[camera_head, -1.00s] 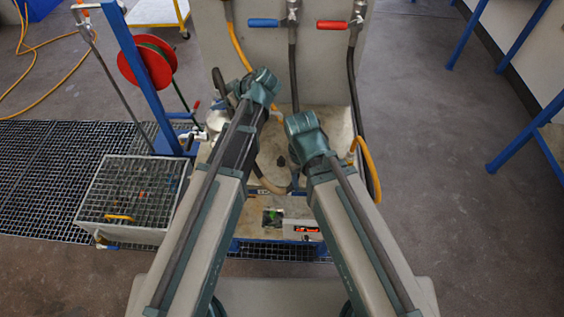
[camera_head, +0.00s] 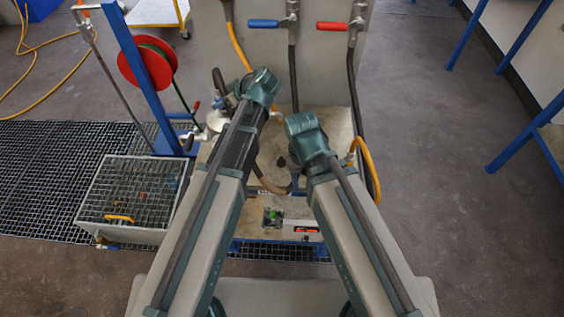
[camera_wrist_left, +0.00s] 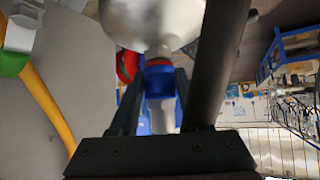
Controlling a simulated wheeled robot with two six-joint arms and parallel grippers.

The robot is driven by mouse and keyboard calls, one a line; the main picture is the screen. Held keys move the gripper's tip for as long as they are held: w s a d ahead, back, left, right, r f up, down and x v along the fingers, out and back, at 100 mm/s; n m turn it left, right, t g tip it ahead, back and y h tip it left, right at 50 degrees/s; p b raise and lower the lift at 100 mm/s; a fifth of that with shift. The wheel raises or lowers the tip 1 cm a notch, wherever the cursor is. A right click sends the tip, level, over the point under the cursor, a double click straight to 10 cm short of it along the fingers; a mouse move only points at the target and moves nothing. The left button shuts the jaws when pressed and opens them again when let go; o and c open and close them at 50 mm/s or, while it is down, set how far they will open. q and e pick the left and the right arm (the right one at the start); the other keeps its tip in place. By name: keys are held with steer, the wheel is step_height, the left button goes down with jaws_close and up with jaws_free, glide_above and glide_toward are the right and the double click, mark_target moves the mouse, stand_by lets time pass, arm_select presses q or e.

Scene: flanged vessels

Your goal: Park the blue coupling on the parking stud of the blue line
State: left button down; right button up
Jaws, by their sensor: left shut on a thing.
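In the left wrist view my left gripper (camera_wrist_left: 160,88) is shut on the blue coupling (camera_wrist_left: 159,80), which sits between the two dark fingers with a pale part below it. A rounded metal body (camera_wrist_left: 155,22), partly out of frame, is close above the coupling. I cannot tell whether they touch. In the head view the left gripper is small and partly hidden past the bent left arm, near a pale round vessel (camera_head: 216,121). The right arm covers its own gripper. I cannot pick out the parking stud of the blue line.
A blue-handled valve (camera_head: 263,23) and a red-handled valve (camera_head: 332,26) hang on the upright panel, with dark hoses below. A red hose reel (camera_head: 145,64) on a blue post stands left. A grated box (camera_head: 131,190) is at lower left. Open floor lies right.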

mark_target(221, 88)
arm_select(q)
steer(key=shift+r+p, duration=2.45)
steer(key=shift+r, duration=0.05)
arm_select(e)
step_height(221, 88, up, 5)
steer(key=shift+f, duration=0.1)
arm_select(q)
steer(key=shift+f, duration=0.1)
